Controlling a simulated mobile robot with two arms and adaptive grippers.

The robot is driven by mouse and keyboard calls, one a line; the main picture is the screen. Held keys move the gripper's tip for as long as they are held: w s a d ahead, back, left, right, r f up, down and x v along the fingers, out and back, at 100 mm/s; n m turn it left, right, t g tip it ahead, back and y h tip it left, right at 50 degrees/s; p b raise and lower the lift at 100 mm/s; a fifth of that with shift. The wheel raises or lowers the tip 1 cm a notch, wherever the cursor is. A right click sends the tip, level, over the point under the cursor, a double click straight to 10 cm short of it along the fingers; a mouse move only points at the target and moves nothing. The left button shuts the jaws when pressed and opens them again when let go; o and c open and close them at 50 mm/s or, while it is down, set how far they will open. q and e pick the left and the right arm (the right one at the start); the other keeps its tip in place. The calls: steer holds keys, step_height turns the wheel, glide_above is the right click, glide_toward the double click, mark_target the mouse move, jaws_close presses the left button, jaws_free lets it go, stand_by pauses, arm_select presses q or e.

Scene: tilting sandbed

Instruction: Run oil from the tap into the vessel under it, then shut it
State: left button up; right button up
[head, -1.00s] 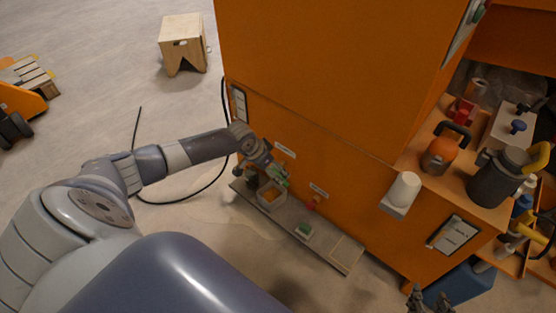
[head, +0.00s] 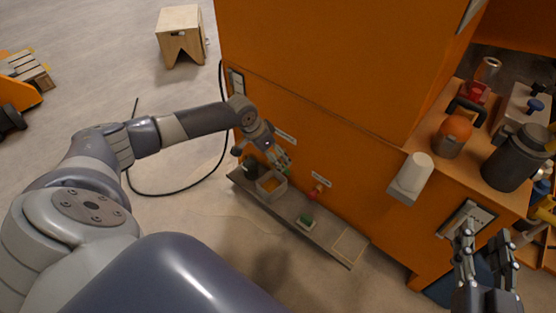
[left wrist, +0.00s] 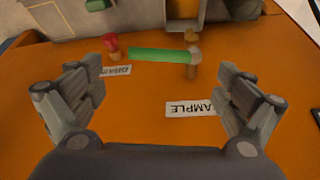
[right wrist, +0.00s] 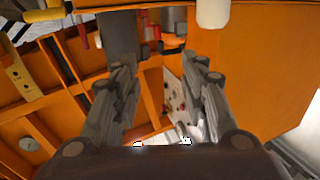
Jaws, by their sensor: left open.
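The tap (left wrist: 193,60) sits on the orange cabinet front above the SAMPLE label (left wrist: 192,108) in the left wrist view. Its green lever (left wrist: 160,55) lies crosswise, pointing left. The vessel (head: 268,198), a small grey open box with amber content, stands on the low shelf under the tap. Its wall shows at the top of the left wrist view (left wrist: 202,14). I cannot tell whether oil is running. My left gripper (head: 281,160) is open, its fingers apart and empty, facing the tap. My right gripper (head: 485,245) is open and empty, far to the right.
A red knob (left wrist: 110,42) is by the DRAIN label. A green-topped block (head: 305,221) sits on the shelf (head: 335,252). A white cylinder (head: 415,170) juts from the cabinet. A black cable lies left.

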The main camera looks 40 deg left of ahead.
arm_select(q)
steer(key=shift+b+x, duration=1.15)
steer(key=shift+x, duration=1.95)
arm_select(e)
steer(key=s+r+t+y, duration=0.2)
steer(key=r+t, duration=0.5)
steer(key=r, duration=0.4)
steer(key=shift+s+a+r, duration=0.4)
steer(key=shift+s, duration=0.15)
arm_select(q)
steer(key=shift+c, duration=0.6)
steer(key=shift+r, duration=0.1)
steer(key=c, duration=0.9)
steer(key=shift+s+d+r, duration=0.1)
steer(key=shift+s, duration=0.05)
steer(key=c, duration=0.8)
steer(key=shift+c, duration=0.3)
arm_select(e)
steer(key=shift+s, duration=0.2)
